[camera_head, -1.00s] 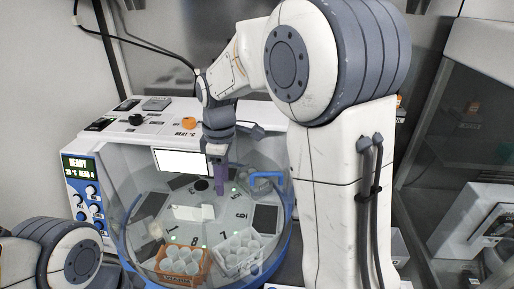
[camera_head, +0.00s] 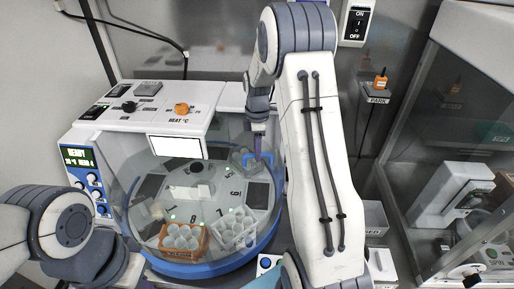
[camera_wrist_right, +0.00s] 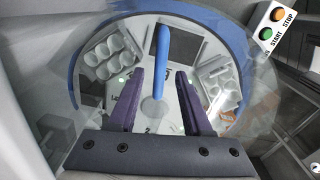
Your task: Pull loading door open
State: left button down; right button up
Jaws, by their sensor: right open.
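The loading door (camera_head: 140,205) looks like the clear curved cover at the front of the white machine, with a blue rim. Its blue handle (camera_head: 270,160) is at the right side of the cover. In the right wrist view the blue handle (camera_wrist_right: 162,55) stands upright between and beyond the purple fingers. My right gripper (camera_head: 257,148) is open at the handle, and the right wrist view shows its fingers (camera_wrist_right: 158,100) apart on either side of it, with no clear contact. My left arm enters at the lower left; its gripper is not visible.
Behind the cover, a numbered turntable (camera_head: 197,192) carries an orange tube rack (camera_head: 184,252) and a white tube rack (camera_head: 236,228). The control panel (camera_head: 84,180) is at the left. A glass-fronted cabinet (camera_head: 470,110) stands at the right.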

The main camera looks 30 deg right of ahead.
jog(key=shift+f, duration=0.5)
grip_shut()
jog(key=shift+r, duration=0.1)
dwell(1.0)
